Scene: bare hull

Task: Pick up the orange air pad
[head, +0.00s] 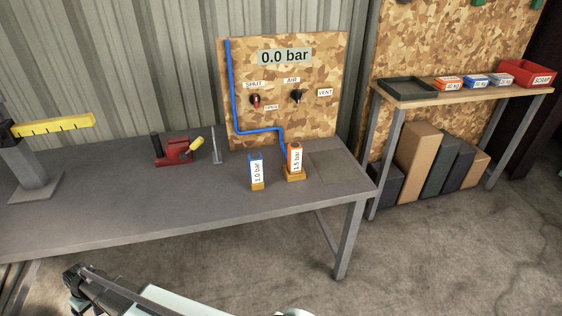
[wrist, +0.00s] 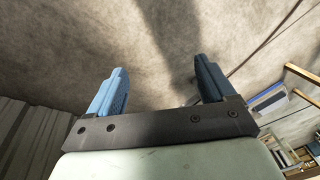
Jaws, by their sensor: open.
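The orange air pad (head: 294,157), with a white label reading 1.5 bar, stands upright in a small wooden holder (head: 295,175) near the right end of the grey workbench (head: 130,208). The end of a blue hose meets it at the top. A blue pad (head: 257,170) labelled 1.0 bar stands to its left, in a similar holder. My gripper (wrist: 158,82) shows in the wrist view with its two blue fingers apart and nothing between them. It points at bare concrete floor, away from the pads.
A camouflage board behind the pads carries a 0.0 bar display (head: 285,57), a red valve (head: 255,100) and a black valve (head: 297,96). A red vise (head: 175,151) and a thin upright stand (head: 216,146) are further left. A shelf (head: 455,98) with a tray and bins stands at right.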

